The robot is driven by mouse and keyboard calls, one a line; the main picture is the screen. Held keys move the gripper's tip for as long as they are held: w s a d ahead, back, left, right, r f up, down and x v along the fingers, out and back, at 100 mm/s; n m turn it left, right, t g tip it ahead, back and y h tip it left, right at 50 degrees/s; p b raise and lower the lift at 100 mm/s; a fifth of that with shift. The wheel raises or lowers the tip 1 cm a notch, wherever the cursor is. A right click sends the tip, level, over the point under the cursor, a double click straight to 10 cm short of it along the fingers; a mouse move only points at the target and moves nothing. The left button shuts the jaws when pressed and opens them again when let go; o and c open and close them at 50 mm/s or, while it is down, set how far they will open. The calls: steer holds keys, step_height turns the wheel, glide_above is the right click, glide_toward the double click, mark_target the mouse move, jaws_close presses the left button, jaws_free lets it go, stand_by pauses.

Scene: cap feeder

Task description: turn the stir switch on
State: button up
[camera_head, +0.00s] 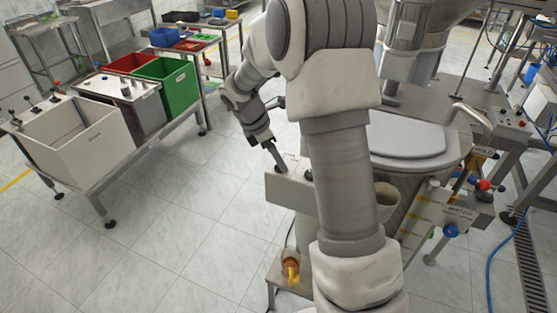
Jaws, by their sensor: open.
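My gripper (277,158) points down and to the right over the top of a grey control box (289,191). Its fingers are small and dark in this view, and they reach close to the box top; I cannot tell whether they touch anything there. A small dark part (308,174) shows on the box top, to the right of the fingers, partly beside my arm. I cannot make out which part is the stir switch or what position it is in. My arm hides part of the box's right side.
A round feeder with a grey lid (407,139) stands behind my arm. A labelled box with a red knob (484,185) and a blue knob (450,231) is on the right. An orange item (291,268) sits low in front. A bin rack (104,187) stands left; floor between is clear.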

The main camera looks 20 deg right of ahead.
steer(key=shift+x, duration=0.8)
steer(key=shift+r, duration=0.1)
jaws_close()
